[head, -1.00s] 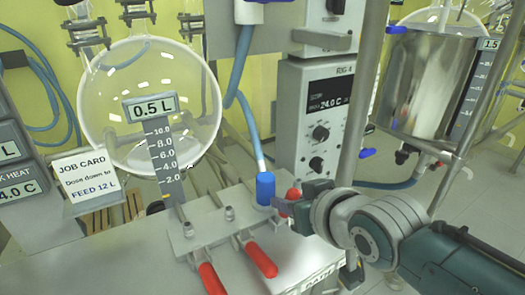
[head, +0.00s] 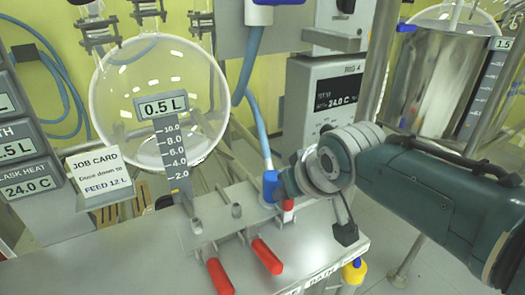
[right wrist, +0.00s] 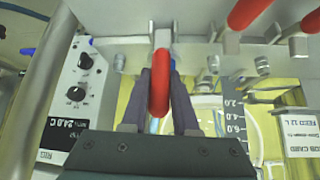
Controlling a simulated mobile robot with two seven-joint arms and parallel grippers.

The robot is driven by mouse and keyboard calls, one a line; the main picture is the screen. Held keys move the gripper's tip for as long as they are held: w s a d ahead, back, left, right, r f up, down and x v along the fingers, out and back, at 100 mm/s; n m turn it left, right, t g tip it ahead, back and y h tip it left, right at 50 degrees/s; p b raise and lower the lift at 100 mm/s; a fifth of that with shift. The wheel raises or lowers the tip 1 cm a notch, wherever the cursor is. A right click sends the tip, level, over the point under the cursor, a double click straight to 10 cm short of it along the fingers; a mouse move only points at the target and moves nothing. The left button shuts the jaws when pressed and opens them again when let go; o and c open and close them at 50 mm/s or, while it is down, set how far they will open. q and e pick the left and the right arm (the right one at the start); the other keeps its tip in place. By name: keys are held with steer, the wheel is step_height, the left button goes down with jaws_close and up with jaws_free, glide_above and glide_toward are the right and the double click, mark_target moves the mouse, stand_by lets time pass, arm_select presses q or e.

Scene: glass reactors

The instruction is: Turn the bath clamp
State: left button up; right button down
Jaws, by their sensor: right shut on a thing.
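A steel plate (head: 195,235) carries clamps with red handles. Two of these, the left handle (head: 220,277) and the middle handle (head: 267,257), point toward the front edge. The third red handle (head: 288,205), beside the blue hose fitting (head: 270,185), is mostly hidden by my right gripper (head: 284,190) in the head view. In the right wrist view this third handle (right wrist: 160,75) runs between the two dark fingers of my right gripper (right wrist: 159,95), which is shut on it. I take it as the bath clamp; its label is unreadable. My left gripper is not in view.
A round glass flask (head: 160,100) stands behind the plate, with a job card (head: 98,175) at its left. A control box (head: 325,105) and a steel post (head: 375,70) stand close behind my right arm. A blue hose (head: 258,130) drops to the fitting.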

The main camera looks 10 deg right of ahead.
steer(key=shift+f, duration=0.1)
steer(key=c, duration=0.7)
jaws_free()
steer(key=shift+s+r+p, duration=0.2)
steer(key=shift+r+p, duration=0.3)
steer(key=p+v, duration=0.5)
steer(key=v, duration=0.4)
steer(key=shift+s+d, duration=0.1)
